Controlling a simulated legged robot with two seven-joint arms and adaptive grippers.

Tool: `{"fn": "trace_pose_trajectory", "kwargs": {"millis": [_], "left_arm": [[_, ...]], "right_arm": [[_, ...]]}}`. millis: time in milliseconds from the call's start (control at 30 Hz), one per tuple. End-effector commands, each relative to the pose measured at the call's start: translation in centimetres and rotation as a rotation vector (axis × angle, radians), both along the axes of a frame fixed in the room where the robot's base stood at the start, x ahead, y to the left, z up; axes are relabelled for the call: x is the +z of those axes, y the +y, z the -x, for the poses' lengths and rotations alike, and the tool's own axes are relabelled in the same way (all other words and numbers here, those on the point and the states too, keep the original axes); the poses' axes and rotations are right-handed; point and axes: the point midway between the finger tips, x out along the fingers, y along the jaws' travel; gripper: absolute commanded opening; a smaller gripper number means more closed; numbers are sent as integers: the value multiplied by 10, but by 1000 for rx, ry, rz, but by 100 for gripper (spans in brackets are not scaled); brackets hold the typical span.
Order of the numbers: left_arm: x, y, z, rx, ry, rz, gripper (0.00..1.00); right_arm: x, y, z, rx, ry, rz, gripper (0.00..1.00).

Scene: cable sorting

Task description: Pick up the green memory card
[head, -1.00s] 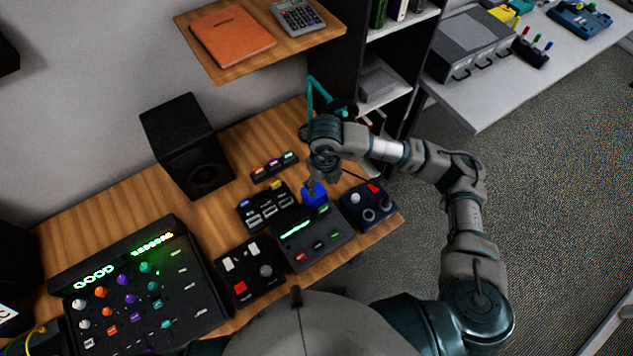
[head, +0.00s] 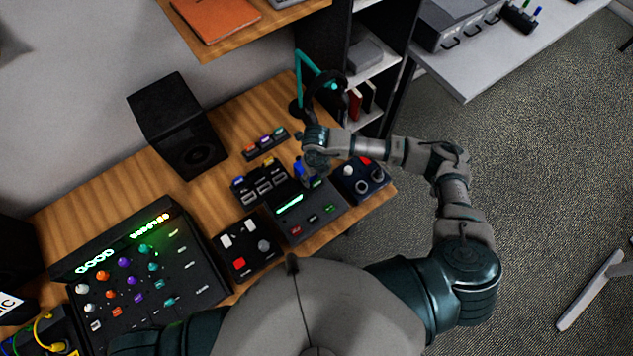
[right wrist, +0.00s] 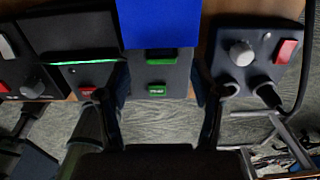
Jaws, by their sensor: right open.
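A black card device (head: 316,217) sits on the wooden desk, with a lit green strip and small red and green pieces on its front. In the right wrist view, a plain green piece (right wrist: 161,55) lies under a bright blue block (right wrist: 158,22), and a lettered green piece (right wrist: 157,91) is closer to me. I cannot tell which green piece is the memory card. My right gripper (head: 311,181) is low over the device's back right part. In the right wrist view its dark fingers (right wrist: 160,78) are open, either side of the green pieces. My left gripper is out of view.
A knob box (head: 362,180) stands close on the right, a switch box (head: 245,246) on the left, and a slotted black box (head: 260,185) behind. A large mixer (head: 135,275), a speaker (head: 178,125) and a teal headphone stand (head: 299,80) are also on the desk.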

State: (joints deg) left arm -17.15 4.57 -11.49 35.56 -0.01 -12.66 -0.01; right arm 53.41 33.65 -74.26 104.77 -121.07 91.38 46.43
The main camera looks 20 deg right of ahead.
Motion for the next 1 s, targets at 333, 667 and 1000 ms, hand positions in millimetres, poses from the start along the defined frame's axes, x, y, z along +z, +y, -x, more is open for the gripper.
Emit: {"fn": "trace_pose_trajectory", "kwargs": {"millis": [333, 667, 1000], "left_arm": [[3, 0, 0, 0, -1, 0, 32], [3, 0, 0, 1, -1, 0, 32], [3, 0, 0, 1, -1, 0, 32]], "right_arm": [[-30, -2, -1, 0, 1, 0, 67], [-29, -2, -1, 0, 1, 0, 18], [-29, -2, -1, 0, 0, 0, 18]]}}
